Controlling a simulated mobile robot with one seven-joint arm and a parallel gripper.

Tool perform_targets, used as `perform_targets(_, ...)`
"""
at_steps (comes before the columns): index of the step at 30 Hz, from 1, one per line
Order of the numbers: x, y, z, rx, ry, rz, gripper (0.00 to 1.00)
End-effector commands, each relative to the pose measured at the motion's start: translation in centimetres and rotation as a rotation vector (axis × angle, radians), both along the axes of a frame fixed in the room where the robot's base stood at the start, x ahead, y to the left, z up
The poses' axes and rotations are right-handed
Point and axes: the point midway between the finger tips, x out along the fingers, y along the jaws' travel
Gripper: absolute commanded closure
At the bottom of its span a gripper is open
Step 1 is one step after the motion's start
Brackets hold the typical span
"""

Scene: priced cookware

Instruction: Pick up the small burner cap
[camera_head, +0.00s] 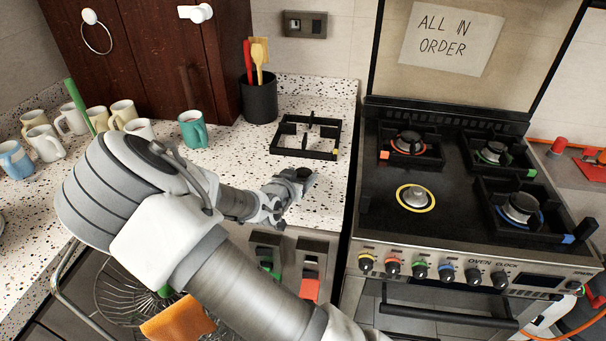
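My gripper (290,183) is low over the speckled counter, near its right end beside the stove. A small dark round piece that looks like the small burner cap (305,173) is right at the fingertips. I cannot tell whether the fingers are closed on it or only beside it. The front-left burner (415,198) has a yellow ring and a bare silver top, with no dark cap or grate over it. The other burners, such as the red-ringed one (408,142), carry dark caps.
A loose black grate (306,137) lies on the counter behind my gripper. A utensil holder (260,101), a teal mug (192,130) and several pale mugs stand farther left. The black stove (375,215) is close on the right. A wire basket (115,290) is below the counter.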

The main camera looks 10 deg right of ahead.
Motion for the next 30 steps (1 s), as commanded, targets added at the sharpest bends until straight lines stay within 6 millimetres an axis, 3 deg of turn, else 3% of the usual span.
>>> perform_targets(1,0.0,0.0,0.0,0.000,0.000,0.000,0.52)
perform_targets(6,0.0,0.0,0.0,0.001,0.001,0.000,0.83)
perform_targets(8,0.0,0.0,0.0,0.001,0.001,0.000,0.90)
perform_targets(20,0.0,0.0,0.7,0.001,0.000,0.000,0.91)
perform_targets(23,0.0,0.0,1.7,0.002,-0.002,-0.001,0.91)
perform_targets(27,0.0,0.1,4.6,0.004,-0.004,0.000,0.91)
perform_targets(30,-1.2,-1.6,5.2,0.004,0.000,-0.007,0.91)
